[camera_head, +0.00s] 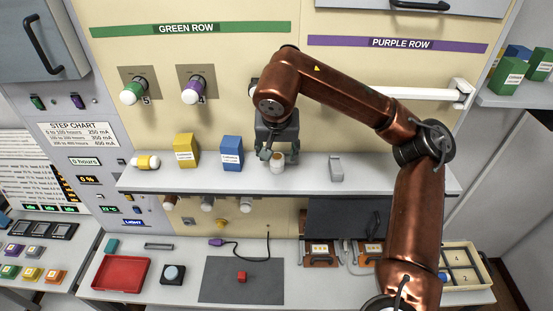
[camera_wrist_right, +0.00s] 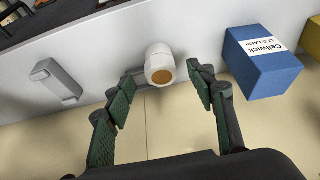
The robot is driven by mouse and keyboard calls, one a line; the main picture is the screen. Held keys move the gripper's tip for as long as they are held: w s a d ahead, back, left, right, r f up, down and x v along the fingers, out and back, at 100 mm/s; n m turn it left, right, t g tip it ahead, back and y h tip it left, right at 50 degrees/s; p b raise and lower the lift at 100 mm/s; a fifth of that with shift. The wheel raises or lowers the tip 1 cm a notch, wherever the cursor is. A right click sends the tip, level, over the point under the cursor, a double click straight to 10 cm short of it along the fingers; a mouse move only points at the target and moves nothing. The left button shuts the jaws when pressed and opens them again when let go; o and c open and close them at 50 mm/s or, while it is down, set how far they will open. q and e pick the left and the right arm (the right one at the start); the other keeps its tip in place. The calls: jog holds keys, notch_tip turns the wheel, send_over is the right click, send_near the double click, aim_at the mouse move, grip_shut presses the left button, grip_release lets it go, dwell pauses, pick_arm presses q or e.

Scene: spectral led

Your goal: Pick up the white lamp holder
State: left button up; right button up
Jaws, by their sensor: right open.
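The white lamp holder (camera_head: 277,164) is a small round white piece standing on the grey shelf. In the right wrist view, the lamp holder (camera_wrist_right: 160,60) shows its tan round end. My right gripper (camera_head: 278,155) is open just above and around it. In the right wrist view, the green-padded fingers of my right gripper (camera_wrist_right: 160,80) stand on either side of it, with a gap on both sides. Whether a finger touches it I cannot tell. My left gripper is not in view.
On the shelf (camera_head: 310,182), a blue lamp box (camera_head: 231,154) and a yellow box (camera_head: 185,149) stand to the left, and a grey block (camera_head: 336,168) to the right. White-tipped lamps (camera_head: 132,92) stick out of the panel. A desk with a red tray (camera_head: 120,273) lies below.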

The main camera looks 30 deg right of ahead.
aim_at(277, 157)
jog(key=x, duration=0.2)
jog(key=shift+w+d+f+p, duration=0.2)
jog(key=shift+w+f+p, duration=0.1)
jog(key=shift+p, duration=0.1)
jog(key=shift+w+d+f, duration=0.15)
jog(key=shift+w+f, duration=0.1)
jog(key=shift+f, duration=0.45)
jog(key=c, duration=1.3)
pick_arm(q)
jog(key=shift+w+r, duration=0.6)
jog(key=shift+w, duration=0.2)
pick_arm(e)
jog(key=shift+o, duration=0.2)
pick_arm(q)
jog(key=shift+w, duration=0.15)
pick_arm(e)
jog(key=shift+r, duration=0.1)
